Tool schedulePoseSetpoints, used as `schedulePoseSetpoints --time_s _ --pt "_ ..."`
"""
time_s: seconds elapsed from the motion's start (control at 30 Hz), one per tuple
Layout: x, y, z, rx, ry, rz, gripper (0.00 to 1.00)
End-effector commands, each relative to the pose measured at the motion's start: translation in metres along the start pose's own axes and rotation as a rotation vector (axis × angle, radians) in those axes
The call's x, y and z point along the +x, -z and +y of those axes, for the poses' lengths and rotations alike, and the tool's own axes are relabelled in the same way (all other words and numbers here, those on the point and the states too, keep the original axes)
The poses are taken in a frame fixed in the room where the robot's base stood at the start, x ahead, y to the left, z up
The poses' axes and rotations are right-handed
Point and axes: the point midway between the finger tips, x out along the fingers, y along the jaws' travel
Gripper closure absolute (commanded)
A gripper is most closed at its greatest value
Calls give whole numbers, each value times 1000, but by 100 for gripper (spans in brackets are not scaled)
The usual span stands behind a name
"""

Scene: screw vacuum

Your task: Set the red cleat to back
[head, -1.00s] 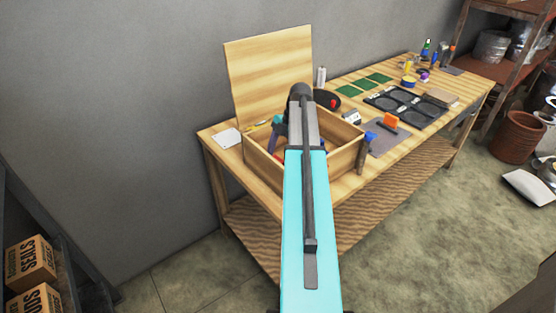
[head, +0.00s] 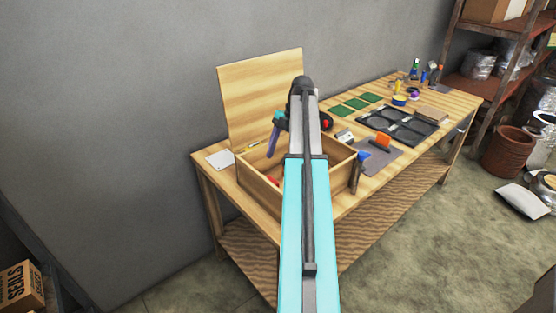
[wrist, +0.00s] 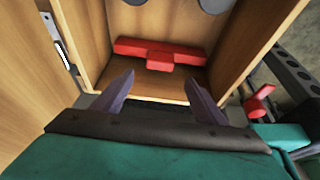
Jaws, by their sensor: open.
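The red cleat (wrist: 160,52) is a red bar with a raised middle block, lying across the inside of the open wooden box (wrist: 95,30) in the wrist view. In the head view a small bit of red (head: 272,181) shows inside the box (head: 255,190); my arm hides much of the interior. My gripper (wrist: 159,77) has its two purple fingers apart and empty, with the cleat beyond the fingertips. In the head view my gripper (head: 271,152) points down over the box near its back left side. The gap to the cleat cannot be judged exactly.
The box's lid (head: 260,95) stands open against the wall. A black tray (head: 400,125), an orange-handled tool (head: 383,141) and green boards (head: 355,103) lie to the right on the workbench. Another red part (wrist: 260,103) shows outside the box in the wrist view.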

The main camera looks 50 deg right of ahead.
Motion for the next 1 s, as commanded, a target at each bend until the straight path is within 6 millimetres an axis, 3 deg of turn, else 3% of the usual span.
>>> schedulePoseSetpoints --time_s 0.43,0.97,1.0 --pt "-34 0 0 0 0 0 34" --pt "-38 0 0 0 0 0 34" --pt "-38 0 0 0 0 0 39"
